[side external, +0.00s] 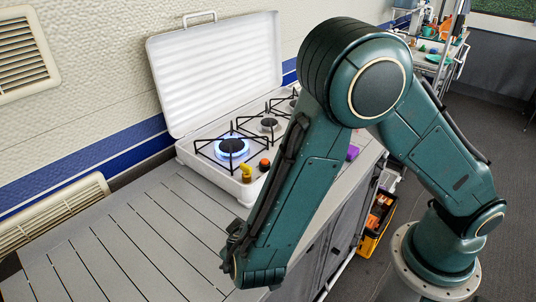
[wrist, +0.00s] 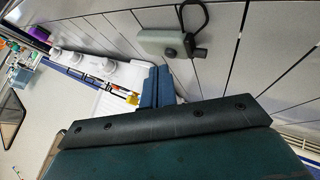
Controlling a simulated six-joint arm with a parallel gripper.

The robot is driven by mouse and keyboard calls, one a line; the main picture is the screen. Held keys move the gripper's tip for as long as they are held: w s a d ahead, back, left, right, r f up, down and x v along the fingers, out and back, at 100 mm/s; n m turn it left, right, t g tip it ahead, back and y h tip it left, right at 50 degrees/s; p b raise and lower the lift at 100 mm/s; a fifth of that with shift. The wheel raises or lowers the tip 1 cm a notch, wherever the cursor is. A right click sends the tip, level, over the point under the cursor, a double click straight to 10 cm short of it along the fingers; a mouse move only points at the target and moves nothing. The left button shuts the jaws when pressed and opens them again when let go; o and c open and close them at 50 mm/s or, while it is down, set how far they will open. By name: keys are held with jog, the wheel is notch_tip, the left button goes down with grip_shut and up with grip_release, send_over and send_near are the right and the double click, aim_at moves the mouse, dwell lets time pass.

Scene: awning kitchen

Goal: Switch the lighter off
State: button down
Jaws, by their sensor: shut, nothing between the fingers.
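The white gas stove (side external: 222,170) stands at the back of the counter with its lid raised. Its near burner (side external: 232,147) has a blue flame. Contact with a knob cannot be told.
A grey-green device (wrist: 165,42) with a black cord loop lies on the slatted counter (side external: 110,250). A purple object (side external: 352,152) is at the counter's right. The counter left of the stove is clear. An orange-and-black crate (side external: 378,222) stands on the floor.

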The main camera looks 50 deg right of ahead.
notch_tip(320, 180, up, 6)
dwell(0.8)
jog(key=s+d+r+m+g+y, duration=0.1)
jog(key=s+d+r+g+y, duration=0.25)
jog(key=d+r, duration=0.8)
jog(key=s+d+r+t+y, duration=0.1)
jog(key=s+d+r, duration=0.1)
jog(key=s+r, duration=0.2)
jog(key=s+d+r+n+t+y, duration=0.1)
jog(key=s+d+r+t+y, duration=0.1)
jog(key=s, duration=0.7)
jog(key=shift+d+r+n, duration=0.3)
jog(key=shift+d+r, duration=0.3)
jog(key=shift+r, duration=0.6)
